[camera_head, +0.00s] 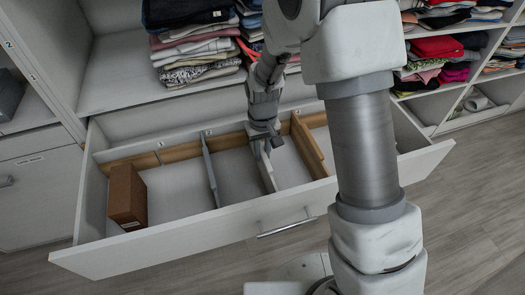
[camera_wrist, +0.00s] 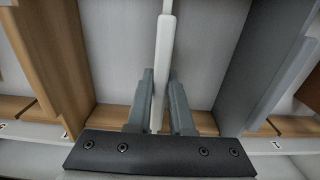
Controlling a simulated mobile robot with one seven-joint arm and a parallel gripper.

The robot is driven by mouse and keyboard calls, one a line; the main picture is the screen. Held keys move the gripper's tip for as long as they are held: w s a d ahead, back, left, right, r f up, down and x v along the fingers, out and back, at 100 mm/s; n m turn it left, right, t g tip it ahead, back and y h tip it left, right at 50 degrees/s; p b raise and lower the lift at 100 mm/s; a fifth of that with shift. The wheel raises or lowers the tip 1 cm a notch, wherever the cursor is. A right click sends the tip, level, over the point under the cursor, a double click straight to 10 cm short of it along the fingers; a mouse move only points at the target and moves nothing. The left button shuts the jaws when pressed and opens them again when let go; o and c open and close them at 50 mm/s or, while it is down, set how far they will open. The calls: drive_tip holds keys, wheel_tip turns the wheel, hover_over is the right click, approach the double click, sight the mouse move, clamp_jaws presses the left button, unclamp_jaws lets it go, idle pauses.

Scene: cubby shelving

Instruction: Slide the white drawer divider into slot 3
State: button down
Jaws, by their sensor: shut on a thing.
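The white drawer divider (camera_head: 266,172) is upright in the open drawer (camera_head: 200,238), and my gripper (camera_head: 264,143) is shut on its back end. In the wrist view the white divider (camera_wrist: 164,60) runs between the two grey fingers (camera_wrist: 160,103). It stands between a grey divider (camera_head: 210,172) and a wooden divider (camera_head: 308,148), touching neither. A wooden rail (camera_head: 180,153) with number labels runs along the drawer's back. My gripper hides the rail behind the white divider, so I cannot tell whether its end sits in a slot.
A brown box (camera_head: 127,197) stands in the drawer's left compartment. The drawer's front panel has a handle (camera_head: 287,228). Folded clothes (camera_head: 193,45) lie on the shelf above, close to my arm. The compartments either side of the white divider are empty.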

drive_tip(key=shift+f, duration=0.3)
drive_tip(key=c, duration=0.7)
unclamp_jaws()
wheel_tip(320, 180, up, 18)
drive_tip(key=p, duration=0.5)
drive_tip(key=shift+f, duration=0.2)
